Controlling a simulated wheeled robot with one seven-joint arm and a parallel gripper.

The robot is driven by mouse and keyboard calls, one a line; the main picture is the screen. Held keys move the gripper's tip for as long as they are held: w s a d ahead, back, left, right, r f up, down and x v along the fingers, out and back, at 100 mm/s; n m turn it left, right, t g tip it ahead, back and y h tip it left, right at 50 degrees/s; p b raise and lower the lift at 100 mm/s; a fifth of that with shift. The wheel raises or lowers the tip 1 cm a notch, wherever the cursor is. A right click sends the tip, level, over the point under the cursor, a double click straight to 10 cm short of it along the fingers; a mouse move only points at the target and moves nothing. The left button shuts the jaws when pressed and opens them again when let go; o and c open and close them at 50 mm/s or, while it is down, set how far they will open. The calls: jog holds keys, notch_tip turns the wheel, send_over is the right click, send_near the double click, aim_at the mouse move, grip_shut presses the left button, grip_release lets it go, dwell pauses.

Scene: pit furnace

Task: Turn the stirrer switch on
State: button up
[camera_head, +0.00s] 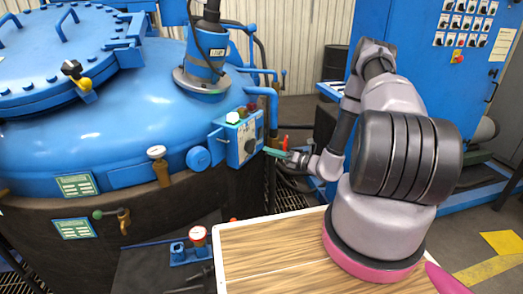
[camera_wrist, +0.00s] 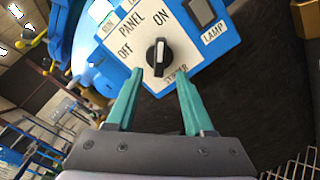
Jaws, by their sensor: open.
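The stirrer switch (camera_wrist: 160,57) is a black round knob with a white mark, on a white panel face (camera_wrist: 190,58) marked OFF and ON. In the wrist view its white mark points up, towards the ON label. In the head view the switch (camera_head: 249,146) is on the front of the blue control box (camera_head: 222,137). My gripper (camera_wrist: 159,80) is open and empty, its two green fingers one to each side below the knob, with no visible contact. In the head view my gripper (camera_head: 270,152) is just right of the box, and finger depth is unclear.
A dark LAMP element (camera_wrist: 201,12) is right of the switch. The big blue furnace vessel (camera_head: 110,120) fills the left. A wooden tabletop (camera_head: 265,250) lies below my arm, and a blue cabinet (camera_head: 420,80) stands behind it.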

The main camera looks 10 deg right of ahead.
jog(key=shift+v, duration=1.65)
jog(key=s+a+r+n+g, duration=0.35)
jog(key=r+n, duration=0.25)
jog(key=r, duration=0.3)
jog(key=s+a+r+n+g, duration=0.2)
jog(key=r+n+g, duration=0.35)
jog(key=r, duration=0.25)
jog(key=s+a+r+n+g, duration=0.3)
jog(key=r+n, duration=0.4)
jog(key=r, duration=0.2)
jog(key=s+d+r+n+t+h, duration=0.3)
jog(key=s+r+n+h, duration=0.2)
jog(key=s+r, duration=0.4)
jog(key=s+d+r+n+t+h, duration=0.2)
jog(key=s+r+n+t+h, duration=0.1)
jog(key=s+r+n+h, duration=0.3)
jog(key=s+r+n, duration=0.2)
jog(key=s+r, duration=0.1)
jog(key=r, duration=0.1)
jog(key=shift+d+t, duration=0.3)
jog(key=shift+d, duration=0.1)
